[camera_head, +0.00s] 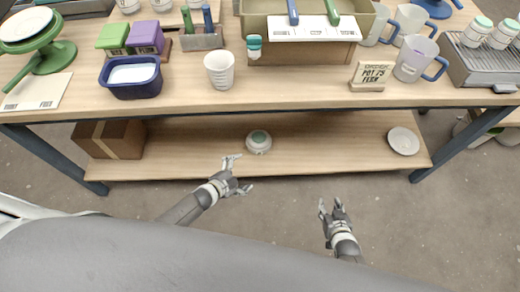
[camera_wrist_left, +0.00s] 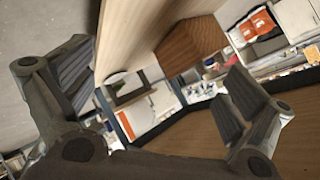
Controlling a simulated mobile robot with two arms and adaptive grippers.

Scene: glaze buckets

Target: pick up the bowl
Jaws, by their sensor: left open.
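A small white round dish, which looks like the bowl (camera_head: 403,141), sits on the right end of the lower shelf. My left gripper (camera_head: 239,174) is open and empty in front of the shelf's edge, well to the left of the bowl. Its two spread fingers also show in the left wrist view (camera_wrist_left: 160,90), with nothing between them. My right gripper (camera_head: 330,206) is in front of the shelf, nearer to me and left of the bowl. Its fingers are apart and empty. The bowl is not recognisable in the left wrist view.
The lower shelf (camera_head: 330,150) also holds a cardboard box (camera_head: 112,138) at left and a round white-and-green object (camera_head: 258,142) in the middle. The crowded tabletop (camera_head: 300,95) overhangs it. A dark table leg (camera_head: 462,145) stands right of the bowl.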

